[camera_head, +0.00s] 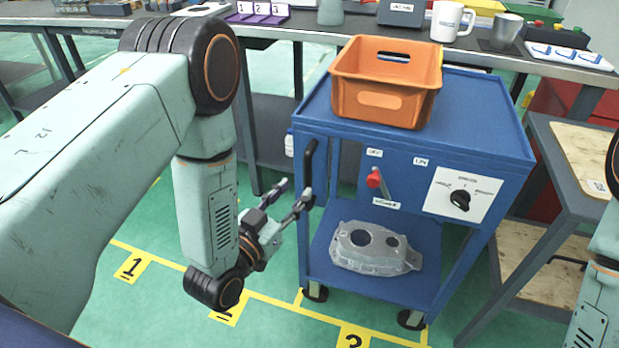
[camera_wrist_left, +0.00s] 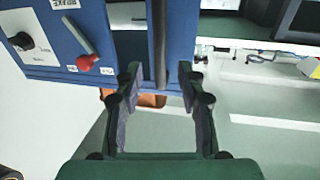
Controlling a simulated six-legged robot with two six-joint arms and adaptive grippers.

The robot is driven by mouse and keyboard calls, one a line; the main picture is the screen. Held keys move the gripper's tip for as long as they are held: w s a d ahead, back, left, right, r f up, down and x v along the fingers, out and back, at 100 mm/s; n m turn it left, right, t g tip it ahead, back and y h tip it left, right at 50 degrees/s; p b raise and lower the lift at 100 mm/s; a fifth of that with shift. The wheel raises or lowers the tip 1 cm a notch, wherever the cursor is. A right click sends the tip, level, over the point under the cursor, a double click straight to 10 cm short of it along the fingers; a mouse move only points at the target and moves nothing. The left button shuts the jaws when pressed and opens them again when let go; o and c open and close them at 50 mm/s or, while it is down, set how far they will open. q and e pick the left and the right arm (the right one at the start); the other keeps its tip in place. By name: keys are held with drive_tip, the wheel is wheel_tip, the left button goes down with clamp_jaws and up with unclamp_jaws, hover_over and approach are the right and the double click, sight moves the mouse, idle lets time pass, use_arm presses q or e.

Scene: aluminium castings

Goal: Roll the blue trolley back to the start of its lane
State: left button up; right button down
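The blue trolley (camera_head: 468,112) stands on the green floor, its wheels near a yellow line. Its black upright handle (camera_head: 309,160) is on its left side. My left gripper (camera_head: 294,192) is open beside the lower part of the handle. In the left wrist view the handle (camera_wrist_left: 159,45) appears between the two open fingers (camera_wrist_left: 158,82), with a gap on each side; I cannot tell how far in it is. An orange bin (camera_head: 382,101) sits on top, and a grey metal casting (camera_head: 374,249) lies on the lower shelf. My right gripper is out of view.
Yellow floor lines carry tags, with 1 (camera_head: 132,267) at left and 3 (camera_head: 353,340) in front of the trolley. A red lever (camera_head: 374,178) and a black dial (camera_head: 460,199) are on its front. A grey workbench (camera_head: 275,28) stands behind; a wooden-topped table (camera_head: 586,156) stands right.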

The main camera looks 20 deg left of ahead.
sight(305, 179)
use_arm(q)
drive_tip(key=b+x, duration=0.1)
drive_tip(key=x, duration=0.4)
drive_tip(key=shift+w+d+f, duration=0.1)
drive_tip(key=shift+f, duration=0.05)
drive_tip(key=shift+w+b, duration=0.3)
drive_tip(key=shift+w, duration=0.3)
drive_tip(key=shift+d, duration=0.1)
drive_tip(key=shift+c, duration=0.4)
clamp_jaws()
